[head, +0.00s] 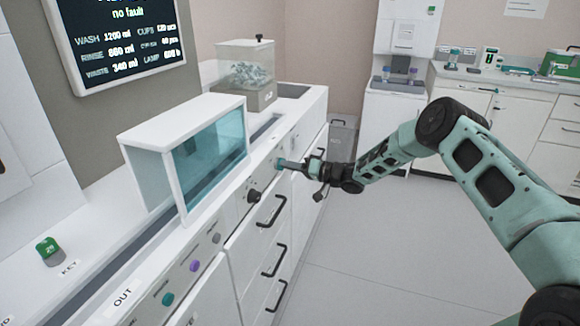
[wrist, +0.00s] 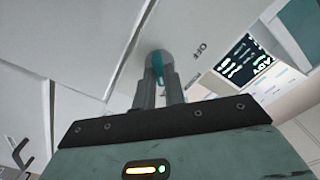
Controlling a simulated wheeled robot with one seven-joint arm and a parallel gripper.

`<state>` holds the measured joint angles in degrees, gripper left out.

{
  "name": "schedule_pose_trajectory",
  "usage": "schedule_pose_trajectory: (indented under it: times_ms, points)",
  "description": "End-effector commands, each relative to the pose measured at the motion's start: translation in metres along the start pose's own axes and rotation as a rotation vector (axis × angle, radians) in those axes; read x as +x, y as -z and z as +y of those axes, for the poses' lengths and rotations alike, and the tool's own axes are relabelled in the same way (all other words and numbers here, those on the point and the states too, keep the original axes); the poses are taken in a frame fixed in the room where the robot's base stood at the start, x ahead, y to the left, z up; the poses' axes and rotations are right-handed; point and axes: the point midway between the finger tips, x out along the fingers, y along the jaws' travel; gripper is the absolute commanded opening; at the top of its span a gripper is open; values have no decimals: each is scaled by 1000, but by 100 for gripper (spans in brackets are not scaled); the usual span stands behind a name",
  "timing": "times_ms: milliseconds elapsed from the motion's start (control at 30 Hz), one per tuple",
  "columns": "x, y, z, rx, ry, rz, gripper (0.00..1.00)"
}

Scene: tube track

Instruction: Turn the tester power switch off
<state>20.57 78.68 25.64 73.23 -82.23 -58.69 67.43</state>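The teal tester power switch (head: 279,163) sits on the white front panel of the counter, at the far end of the row of controls. My gripper (head: 288,163) reaches the panel from the right. In the wrist view my gripper (wrist: 160,78) has its two fingers close together with the switch between them. The fingertips hide much of the switch, so its exact angle is hard to tell.
A black knob (head: 254,196) sits nearer on the same panel, above black drawer handles (head: 271,211). A glass-sided white box (head: 205,152) stands on the counter above. A wall screen (head: 122,40) reads "no fault". The floor (head: 370,250) right of the counter is clear.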

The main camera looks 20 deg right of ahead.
Motion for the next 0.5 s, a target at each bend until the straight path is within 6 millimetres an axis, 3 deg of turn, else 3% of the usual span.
schedule_pose_trajectory:
  times_ms: [500]
  points:
    - [0, -2, 2, -128, 0, 0, 0]
